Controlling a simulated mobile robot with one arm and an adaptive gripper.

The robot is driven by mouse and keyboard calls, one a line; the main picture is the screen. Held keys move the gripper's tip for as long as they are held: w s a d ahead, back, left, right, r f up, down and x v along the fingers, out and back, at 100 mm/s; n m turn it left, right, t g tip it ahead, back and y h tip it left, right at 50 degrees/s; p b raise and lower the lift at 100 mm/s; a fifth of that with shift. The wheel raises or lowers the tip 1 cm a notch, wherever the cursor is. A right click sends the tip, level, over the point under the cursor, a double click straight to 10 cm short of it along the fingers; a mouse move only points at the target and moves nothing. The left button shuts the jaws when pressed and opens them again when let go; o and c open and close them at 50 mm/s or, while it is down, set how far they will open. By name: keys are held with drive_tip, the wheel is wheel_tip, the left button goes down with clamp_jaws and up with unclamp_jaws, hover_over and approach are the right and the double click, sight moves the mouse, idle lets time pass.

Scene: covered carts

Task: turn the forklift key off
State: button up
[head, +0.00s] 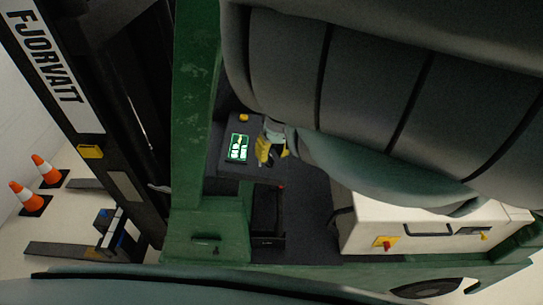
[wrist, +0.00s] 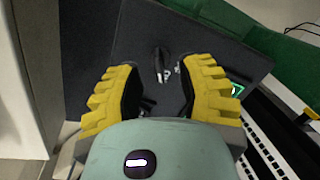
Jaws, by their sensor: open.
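The forklift's dark dashboard panel (wrist: 135,40) faces my gripper in the wrist view. A small dark key with a metallic part (wrist: 162,66) stands out from this panel. My gripper (wrist: 157,72) has its two yellow fingers spread, one to each side of the key in the picture. A gap shows between the key and each finger, and I cannot tell how far the key is in depth. In the head view my gripper (head: 268,151) is at the dashboard (head: 235,170), right of its lit screen (head: 238,147). The key is hidden there.
A yellow knob (head: 243,118) sits above the screen. A green post (head: 195,100) stands left of the dashboard. A white box (head: 385,215) with a red-and-yellow switch (head: 386,243) is at the lower right. Orange cones (head: 27,196) stand on the floor at far left.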

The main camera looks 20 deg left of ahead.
drive_tip(key=shift+s+a+f, duration=0.1)
drive_tip(key=shift+s+f, duration=0.05)
drive_tip(key=shift+f, duration=0.9)
drive_tip(key=shift+c, duration=0.2)
clamp_jaws()
